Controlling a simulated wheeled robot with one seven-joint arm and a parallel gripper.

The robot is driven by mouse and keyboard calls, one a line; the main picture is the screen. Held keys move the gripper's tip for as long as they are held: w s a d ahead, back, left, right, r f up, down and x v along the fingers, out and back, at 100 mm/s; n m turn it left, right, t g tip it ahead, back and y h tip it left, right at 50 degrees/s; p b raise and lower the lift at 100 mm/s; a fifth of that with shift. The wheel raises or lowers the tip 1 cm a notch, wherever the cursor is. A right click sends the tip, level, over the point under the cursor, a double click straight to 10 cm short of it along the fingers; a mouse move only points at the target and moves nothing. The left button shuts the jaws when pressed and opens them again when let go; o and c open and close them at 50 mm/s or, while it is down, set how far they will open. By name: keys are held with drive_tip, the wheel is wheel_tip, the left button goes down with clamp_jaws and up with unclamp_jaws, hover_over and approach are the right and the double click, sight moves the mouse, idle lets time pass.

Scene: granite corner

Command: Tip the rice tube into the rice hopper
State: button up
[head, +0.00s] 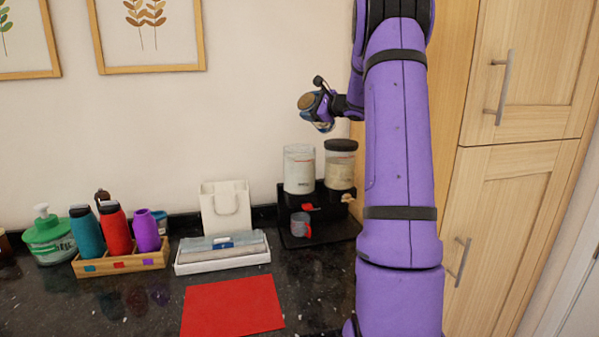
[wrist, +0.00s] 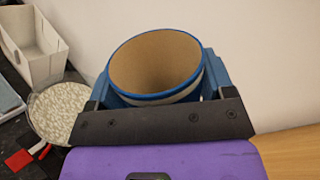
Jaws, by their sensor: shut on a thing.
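My gripper (head: 321,106) is shut on the rice tube (head: 307,101), held in the air above the dispenser, near the wall. In the wrist view the tube (wrist: 155,97) has a blue rim and a brown inside, and sits between the jaws. I see no rice inside, but its depth is partly hidden. The tube looks tilted in the head view. The rice hopper appears to be the clear, lidless left container (head: 299,170), with pale contents and small lettering. In the wrist view its round, speckled top (wrist: 62,112) lies below and left of the tube.
A second hopper (head: 341,165) with a dark lid stands right of it on the black dispenser stand (head: 330,228). A mug (head: 301,226) sits below. A white bin (head: 226,207), tray (head: 222,257), bottle rack (head: 125,263) and red mat (head: 232,305) lie left. Cupboards stand right.

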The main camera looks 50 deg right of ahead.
drive_tip(key=shift+r+m, duration=0.55)
drive_tip(key=shift+m, duration=0.25)
drive_tip(key=m, duration=0.2)
drive_tip(key=r+m, duration=0.1)
drive_tip(key=m, duration=0.2)
drive_tip(key=shift+a+t+y, duration=0.2)
drive_tip(key=shift+t+y, duration=0.2)
drive_tip(key=shift+r, duration=0.1)
drive_tip(key=shift+m, duration=0.4)
drive_tip(key=shift+a+f+m, duration=0.2)
drive_tip(key=shift+a+m, duration=0.1)
drive_tip(key=shift+m, duration=0.7)
